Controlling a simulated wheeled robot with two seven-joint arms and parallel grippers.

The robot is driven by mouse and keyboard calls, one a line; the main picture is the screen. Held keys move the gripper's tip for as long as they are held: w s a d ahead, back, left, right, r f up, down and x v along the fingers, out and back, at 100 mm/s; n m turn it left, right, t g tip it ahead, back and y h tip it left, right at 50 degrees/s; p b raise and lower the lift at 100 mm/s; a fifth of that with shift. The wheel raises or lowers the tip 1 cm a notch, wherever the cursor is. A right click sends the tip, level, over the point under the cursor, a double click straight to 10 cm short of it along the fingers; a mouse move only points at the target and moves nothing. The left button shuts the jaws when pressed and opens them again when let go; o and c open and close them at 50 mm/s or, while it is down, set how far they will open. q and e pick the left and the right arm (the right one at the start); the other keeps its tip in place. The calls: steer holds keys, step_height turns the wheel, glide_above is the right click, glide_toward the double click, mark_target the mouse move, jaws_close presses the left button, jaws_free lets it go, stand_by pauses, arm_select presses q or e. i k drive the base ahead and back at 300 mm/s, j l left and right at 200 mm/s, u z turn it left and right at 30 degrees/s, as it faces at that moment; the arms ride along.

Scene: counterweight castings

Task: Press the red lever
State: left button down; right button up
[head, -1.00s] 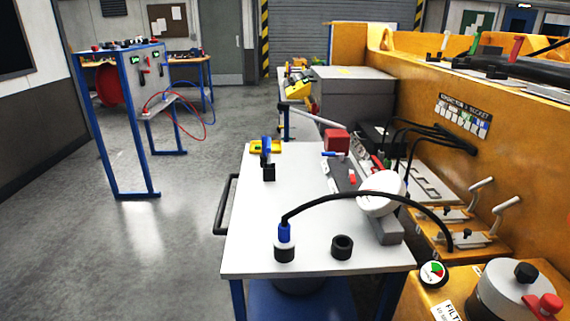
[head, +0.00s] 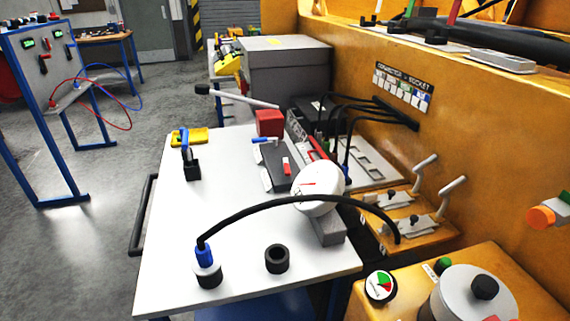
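A red upright lever-like handle (head: 452,13) stands at the top right, on top of the orange machine body, partly cut off by the picture's top edge. A green one (head: 410,8) stands to its left. A small red part (head: 286,166) sits on the grey device on the white table, and a small red piece (head: 45,61) shows on the blue-framed panel at the left. I cannot tell for sure which of these is the red lever. Neither of my grippers shows.
The white table (head: 165,265) holds a dial gauge (head: 318,190), a cable with a blue plug (head: 204,255) and a black ring (head: 277,259). White-handled levers (head: 452,187) sit on the orange machine (head: 500,130). Grey floor (head: 100,255) lies open at the left.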

mark_target(286, 165)
steer(key=k+j+u, duration=0.15)
steer(key=j+u, duration=0.15)
steer(key=i+u, duration=0.25)
steer(key=u, duration=0.15)
steer(key=i+l+u, duration=0.15)
steer(key=u, duration=0.25)
steer(key=i, duration=0.1)
